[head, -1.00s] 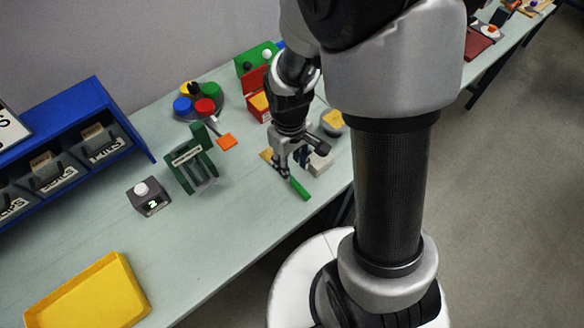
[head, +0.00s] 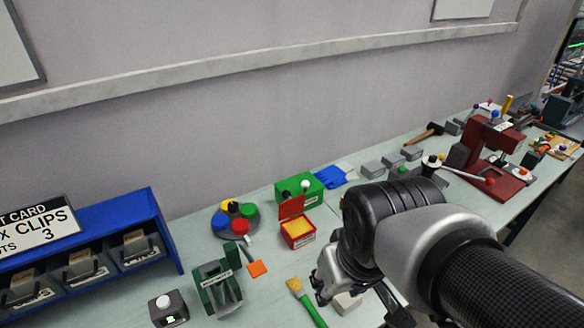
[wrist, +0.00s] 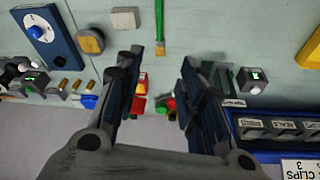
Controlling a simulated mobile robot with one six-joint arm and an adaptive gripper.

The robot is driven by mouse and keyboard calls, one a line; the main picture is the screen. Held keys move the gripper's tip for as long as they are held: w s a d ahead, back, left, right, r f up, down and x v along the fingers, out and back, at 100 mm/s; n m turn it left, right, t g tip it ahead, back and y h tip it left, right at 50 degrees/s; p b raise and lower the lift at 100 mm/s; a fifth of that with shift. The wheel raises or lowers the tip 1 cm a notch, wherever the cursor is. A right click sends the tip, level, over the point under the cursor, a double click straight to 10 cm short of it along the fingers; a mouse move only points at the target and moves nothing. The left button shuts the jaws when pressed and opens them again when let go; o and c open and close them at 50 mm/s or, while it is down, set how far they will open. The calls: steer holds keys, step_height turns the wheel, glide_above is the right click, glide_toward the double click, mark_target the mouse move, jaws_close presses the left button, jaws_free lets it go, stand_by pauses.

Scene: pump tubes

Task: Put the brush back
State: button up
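The brush (head: 311,306), with a green handle and pale yellow bristles, lies on the bench in the head view, its bristles pointing up and left. It also shows in the wrist view (wrist: 160,30) at the top, beyond the gap between my fingers and apart from them. My gripper (wrist: 158,62) is open and empty, its two dark fingers spread. In the head view my gripper (head: 326,285) is just right of the brush, partly hidden by my arm. I cannot tell which place is the brush's own.
A green labelled stand (head: 220,281) and an orange tag (head: 258,268) are left of the brush. A red box with yellow contents (head: 298,229) and a round holder with coloured knobs (head: 234,218) stand behind. A grey block (head: 347,303) lies close right of the brush.

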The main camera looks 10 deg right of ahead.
steer(key=shift+m+t, duration=0.4)
steer(key=shift+t, duration=0.2)
steer(key=s+r, duration=0.1)
steer(key=s, duration=0.1)
steer(key=s+r, duration=0.1)
steer(key=s, duration=0.1)
steer(key=shift+a+r, duration=0.1)
steer(key=shift+r, duration=0.05)
steer(key=shift+w, duration=0.1)
steer(key=shift+c, duration=0.3)
